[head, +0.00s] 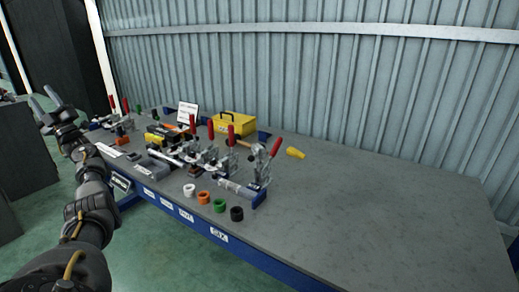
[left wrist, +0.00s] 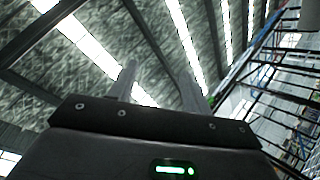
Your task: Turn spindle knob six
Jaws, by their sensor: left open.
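A label reading "SIX" (head: 219,235) is on the blue front edge of the workbench. Behind it stands a toggle clamp (head: 258,170) with a raised red handle and a grey cylindrical part (head: 233,187) pointing left. I cannot tell which part is spindle knob six. My left gripper (head: 40,94) is raised at the far left, beyond the bench's left end, open and empty, well away from that clamp. In the left wrist view its two fingers (left wrist: 157,78) stand apart against the roof. My right gripper is not in view.
More red-handled clamps and a yellow toolbox (head: 234,123) stand left and behind. The bench's right half (head: 380,210) is bare, with a corrugated wall (head: 350,90) behind.

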